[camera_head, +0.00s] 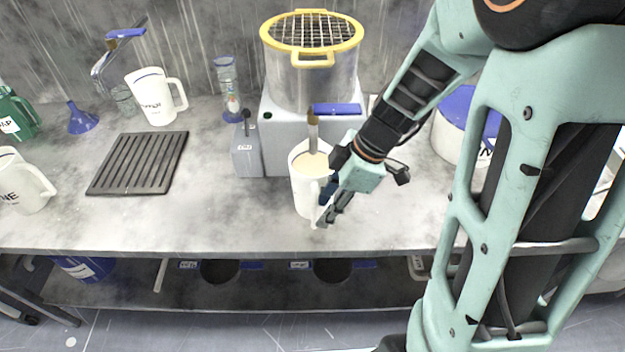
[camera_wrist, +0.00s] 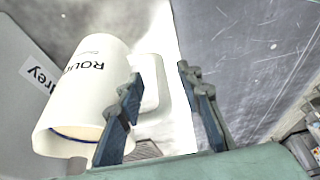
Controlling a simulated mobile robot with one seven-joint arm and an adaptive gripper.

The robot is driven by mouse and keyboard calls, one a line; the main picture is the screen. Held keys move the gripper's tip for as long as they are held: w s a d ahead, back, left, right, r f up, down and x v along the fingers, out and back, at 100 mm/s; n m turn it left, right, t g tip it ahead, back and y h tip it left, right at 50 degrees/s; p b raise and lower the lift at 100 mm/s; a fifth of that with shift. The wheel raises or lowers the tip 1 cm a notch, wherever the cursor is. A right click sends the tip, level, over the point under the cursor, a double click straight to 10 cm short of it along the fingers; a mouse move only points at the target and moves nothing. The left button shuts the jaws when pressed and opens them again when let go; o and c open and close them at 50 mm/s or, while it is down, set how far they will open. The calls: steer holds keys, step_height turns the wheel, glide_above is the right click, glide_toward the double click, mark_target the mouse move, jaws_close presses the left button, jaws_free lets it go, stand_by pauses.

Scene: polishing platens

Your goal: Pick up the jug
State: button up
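A white jug (camera_head: 304,192) with pale cream contents stands on the grey bench under a tap with a blue lever (camera_head: 337,109). In the wrist view the same jug (camera_wrist: 88,95) shows black lettering starting "ROU" and its handle (camera_wrist: 152,82). My gripper (camera_head: 327,212) is at the jug's handle side, low near the bench front. In the wrist view my gripper (camera_wrist: 159,78) is open, with the handle between its two fingers. A gap shows between handle and right finger; whether the left finger touches the jug cannot be told.
Other white jugs stand at the back left (camera_head: 152,98) and far left (camera_head: 18,185). A grey box (camera_head: 246,150) and the machine with a yellow-rimmed basket (camera_head: 312,60) are close behind. A dark slotted rack (camera_head: 138,163) lies left. The front bench strip is clear.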

mark_target(314, 218)
steer(key=shift+a+p+x, duration=0.2)
steer(key=shift+p+x, duration=0.2)
steer(key=shift+x, duration=2.25)
steer(key=shift+r, duration=0.1)
jaws_close()
steer(key=shift+w+r, duration=0.1)
